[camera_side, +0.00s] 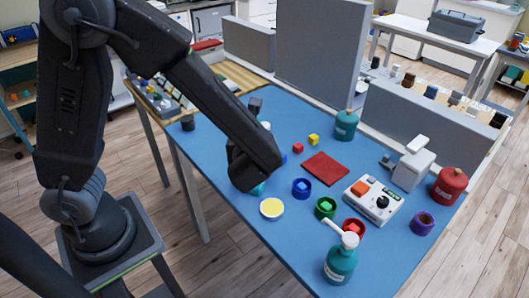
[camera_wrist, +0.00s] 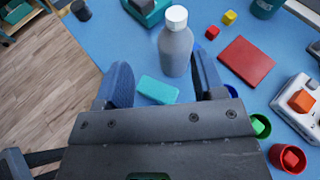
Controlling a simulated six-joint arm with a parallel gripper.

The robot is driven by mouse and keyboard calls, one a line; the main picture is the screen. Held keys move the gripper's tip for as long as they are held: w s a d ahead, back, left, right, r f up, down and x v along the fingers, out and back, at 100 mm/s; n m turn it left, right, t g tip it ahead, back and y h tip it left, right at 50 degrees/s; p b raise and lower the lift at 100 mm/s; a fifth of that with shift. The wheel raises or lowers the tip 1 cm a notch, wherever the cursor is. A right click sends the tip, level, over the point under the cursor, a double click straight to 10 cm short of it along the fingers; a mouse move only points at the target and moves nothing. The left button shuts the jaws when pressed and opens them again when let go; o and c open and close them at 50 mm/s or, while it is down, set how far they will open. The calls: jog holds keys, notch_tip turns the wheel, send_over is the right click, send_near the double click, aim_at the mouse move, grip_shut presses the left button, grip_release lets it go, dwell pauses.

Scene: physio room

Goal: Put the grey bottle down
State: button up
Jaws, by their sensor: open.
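The grey bottle (camera_wrist: 175,52), with a white cap, stands upright on the blue table top in the wrist view. In the side view my arm hides most of it; a small white spot beside the arm may be its cap. My gripper (camera_wrist: 160,62) is open, with the bottle just beyond its fingers and closer to the right one. I see no grip on the bottle. My gripper also shows low over the table in the side view (camera_side: 247,182). A teal block (camera_wrist: 157,90) lies between the fingers, nearer to me than the bottle.
A red pad (camera_side: 326,168), small cubes, coloured rings and a white button box (camera_side: 374,200) lie to the right. A teal pump bottle (camera_side: 341,262) stands at the front edge. Grey panels (camera_side: 320,50) stand along the back. Bare blue surface (camera_wrist: 110,35) shows left of the bottle.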

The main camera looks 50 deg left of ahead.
aim_at(265, 124)
jog(key=w+a+f, duration=0.1)
jog(key=w, duration=0.1)
jog(key=w+a+f+m+t, duration=0.1)
jog(key=w+a, duration=0.1)
jog(key=w+a+f+m, duration=0.1)
jog(key=w, duration=0.2)
jog(key=shift+a+f, duration=0.15)
jog(key=shift+a, duration=0.1)
jog(key=shift+x, duration=2.7)
jog(key=shift+c, duration=0.4)
jog(key=shift+s, duration=0.1)
grip_shut()
